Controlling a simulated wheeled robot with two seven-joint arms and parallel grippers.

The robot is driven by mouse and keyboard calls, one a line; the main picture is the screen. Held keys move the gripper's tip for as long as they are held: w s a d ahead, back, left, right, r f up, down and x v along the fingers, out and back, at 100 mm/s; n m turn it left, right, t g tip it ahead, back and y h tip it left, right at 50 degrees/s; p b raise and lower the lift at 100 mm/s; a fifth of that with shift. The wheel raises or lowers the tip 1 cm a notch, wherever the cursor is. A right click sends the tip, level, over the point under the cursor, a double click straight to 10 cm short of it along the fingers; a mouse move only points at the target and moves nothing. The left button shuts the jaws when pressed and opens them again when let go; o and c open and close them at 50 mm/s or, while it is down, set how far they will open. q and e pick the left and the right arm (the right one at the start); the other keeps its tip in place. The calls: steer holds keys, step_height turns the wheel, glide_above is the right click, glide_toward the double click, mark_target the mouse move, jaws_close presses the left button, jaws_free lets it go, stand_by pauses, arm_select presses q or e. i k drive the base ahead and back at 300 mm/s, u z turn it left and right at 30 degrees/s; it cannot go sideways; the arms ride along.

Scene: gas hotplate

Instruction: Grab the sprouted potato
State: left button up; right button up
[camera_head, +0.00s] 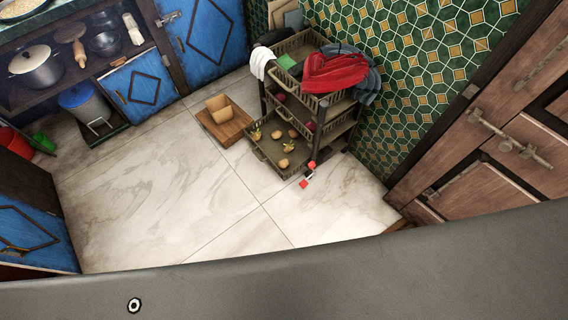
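The potatoes lie in the lowest, pulled-out basket (262,157) of a dark rolling rack by the tiled wall. One potato with green-yellow sprouts (256,134) sits at the basket's left side. Another potato with a sprout (288,147) lies near the middle. Plain-looking potatoes lie around them, one at the back (276,135), one to the right (293,133) and one at the front (283,163). They are small in the picture, so fine detail is unclear. Neither of my grippers shows in this view.
A cardboard box on a wooden crate (226,132) stands left of the rack. The marble floor (170,205) in front is clear.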

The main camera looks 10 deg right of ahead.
mark_target(289, 147)
steer(key=u, duration=0.15)
steer(key=k, duration=0.45)
steer(key=z, duration=1.3)
steer(key=i, duration=1.15)
steer(key=u, duration=0.3)
